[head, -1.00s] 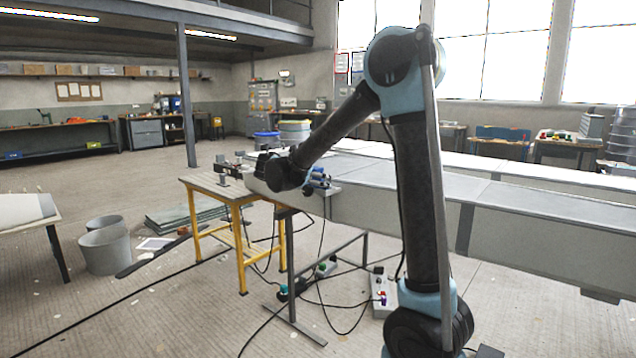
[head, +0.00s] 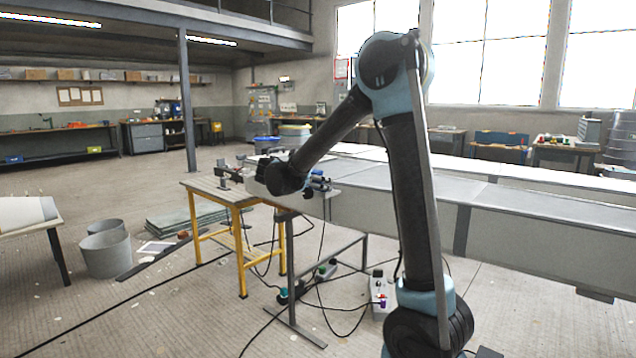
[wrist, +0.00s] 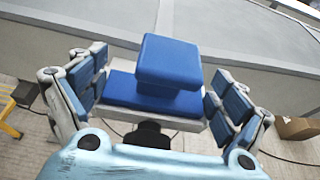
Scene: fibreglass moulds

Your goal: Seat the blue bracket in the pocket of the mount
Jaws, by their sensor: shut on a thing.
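The blue bracket (wrist: 168,62) shows in the middle of the wrist view as a raised block over a wider blue plate. My gripper (wrist: 158,78) has one blue-padded finger on each side and is shut on the bracket; the exact contact is hard to see. Small dark fixtures (head: 232,173) stand on that table; I cannot tell whether one is the mount. No pocket can be made out.
A long grey bench (head: 420,190) runs to the right, beside the table. Grey buckets (head: 105,252) and stacked sheets (head: 180,219) are on the floor at left. Cables and a control box (head: 380,293) lie below my arm. A cardboard box (wrist: 297,128) shows at right in the wrist view.

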